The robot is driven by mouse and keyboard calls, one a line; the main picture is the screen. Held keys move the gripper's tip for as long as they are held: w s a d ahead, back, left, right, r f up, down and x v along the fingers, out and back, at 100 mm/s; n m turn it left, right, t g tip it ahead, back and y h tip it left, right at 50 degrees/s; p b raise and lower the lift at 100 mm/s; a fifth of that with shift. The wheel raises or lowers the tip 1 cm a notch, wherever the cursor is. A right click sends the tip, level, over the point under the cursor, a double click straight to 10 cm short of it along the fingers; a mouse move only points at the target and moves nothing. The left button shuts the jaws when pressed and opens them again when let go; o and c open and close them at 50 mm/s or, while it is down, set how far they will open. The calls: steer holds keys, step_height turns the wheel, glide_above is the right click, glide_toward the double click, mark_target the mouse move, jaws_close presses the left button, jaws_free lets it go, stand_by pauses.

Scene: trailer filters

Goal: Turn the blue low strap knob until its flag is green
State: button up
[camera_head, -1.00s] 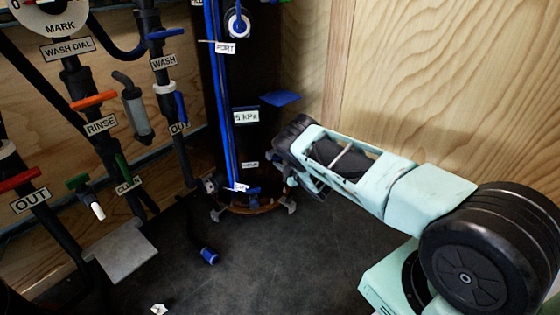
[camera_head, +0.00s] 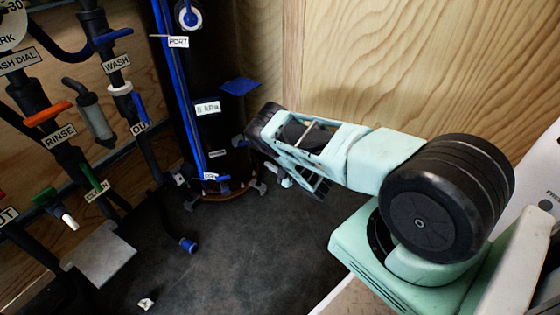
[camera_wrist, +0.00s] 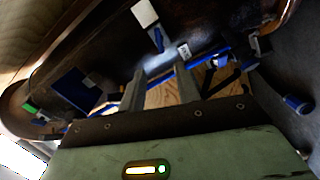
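A tall black cylinder (camera_head: 212,130) with blue straps stands on the dark floor in the head view. Small blue parts (camera_head: 238,140) show low on its right side, beside my gripper; I cannot tell which is the low strap knob. In the wrist view a small blue handle (camera_wrist: 158,39) stands out from the dark cylinder, beyond my fingertips. My gripper (camera_wrist: 160,72) is open, its two grey fingers apart, with nothing visibly held. A small green patch (camera_wrist: 30,108) shows at the far left of the wrist view; I cannot tell whose flag it is.
A blue plate (camera_head: 240,87) juts from the cylinder above my gripper. Clamp feet (camera_head: 260,187) surround its base. A blue-ended hose (camera_head: 188,245) lies on the floor. Pipes with coloured valves fill the left; a wooden wall (camera_head: 400,70) stands behind.

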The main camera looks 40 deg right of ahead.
steer(key=shift+s+d+p, duration=0.2)
steer(key=shift+s, duration=0.8)
steer(key=shift+s+d+p, duration=0.15)
steer(key=shift+s+p, duration=0.05)
steer(key=shift+s, duration=0.75)
